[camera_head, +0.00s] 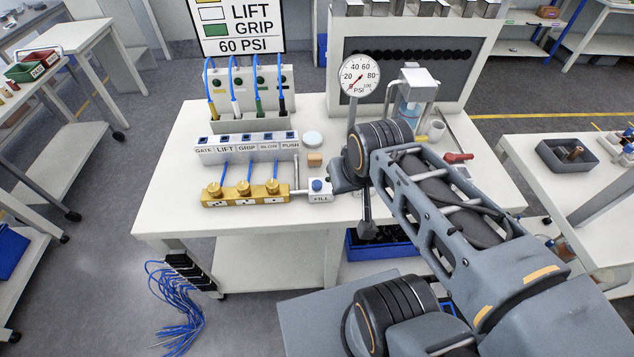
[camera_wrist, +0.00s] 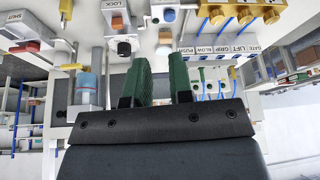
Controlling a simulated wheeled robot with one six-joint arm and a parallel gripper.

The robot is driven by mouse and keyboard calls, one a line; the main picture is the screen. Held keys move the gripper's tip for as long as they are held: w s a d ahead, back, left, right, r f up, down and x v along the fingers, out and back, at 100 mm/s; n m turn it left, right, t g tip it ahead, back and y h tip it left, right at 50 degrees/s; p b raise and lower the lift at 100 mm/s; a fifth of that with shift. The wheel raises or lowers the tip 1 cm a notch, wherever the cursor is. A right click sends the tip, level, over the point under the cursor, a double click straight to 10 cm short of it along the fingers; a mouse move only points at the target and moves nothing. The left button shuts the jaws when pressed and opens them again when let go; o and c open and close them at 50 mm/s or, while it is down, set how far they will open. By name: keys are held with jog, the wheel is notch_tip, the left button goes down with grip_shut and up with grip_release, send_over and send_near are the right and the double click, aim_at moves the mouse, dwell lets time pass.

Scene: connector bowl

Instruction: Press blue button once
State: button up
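The blue button (camera_head: 317,184) is a small round cap on top of a white box marked FILL (camera_head: 320,198), at the right end of the brass valve block (camera_head: 245,194). In the wrist view the blue button (camera_wrist: 169,15) shows upside down near the top edge, beyond the fingertips. My gripper (camera_wrist: 162,62) has two green fingers with a gap between them. Nothing is held in the gap. The fingers are apart from the button. In the head view my arm hides most of the gripper, just right of the FILL box.
A row of labelled switches (camera_head: 246,146), a white round puck (camera_head: 312,139) and a wooden block (camera_head: 315,160) stand behind the button. A pressure gauge (camera_head: 360,77) stands further back. In the wrist view a LOCK box (camera_wrist: 116,20) with a black knob is beside the FILL box.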

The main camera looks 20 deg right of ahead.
grip_shut()
dwell(1.3)
